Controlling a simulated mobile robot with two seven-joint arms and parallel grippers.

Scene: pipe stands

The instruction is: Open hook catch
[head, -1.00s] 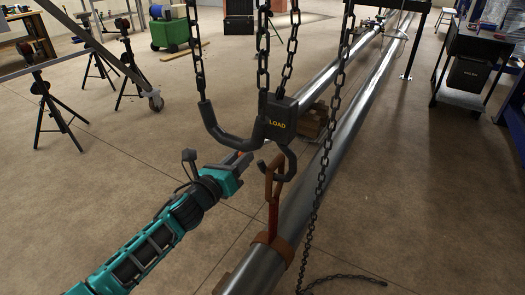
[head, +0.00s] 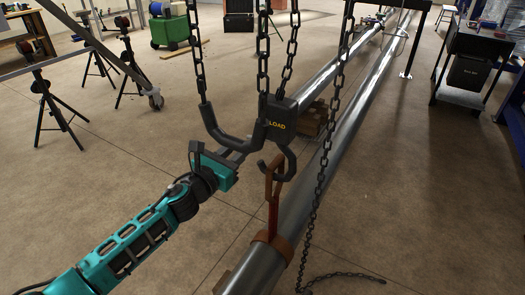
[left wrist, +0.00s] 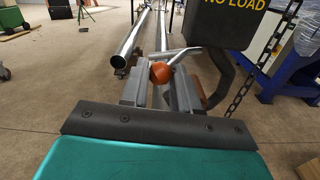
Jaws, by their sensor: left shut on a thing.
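A dark hook (head: 286,160) hangs under the hoist block (head: 281,118) lettered "LOAD". A brown strap (head: 273,188) hangs from the hook and reaches the near pipe. My left gripper (head: 242,149), teal with grey fingers, is just left of the block and hook, by the dark curved handle. In the left wrist view an orange-red round knob (left wrist: 161,73) sits between the grey fingers (left wrist: 158,92), and they are shut on it. What it is fixed to is hidden, as is the catch in the head view. The block (left wrist: 226,20) also shows at top right. My right gripper is not in view.
Chains (head: 322,165) hang beside the block, one trailing onto the floor. Long steel pipes (head: 345,130) run away to the back. Black tripod stands (head: 50,105) are at left, and a dark cart (head: 470,70) at right.

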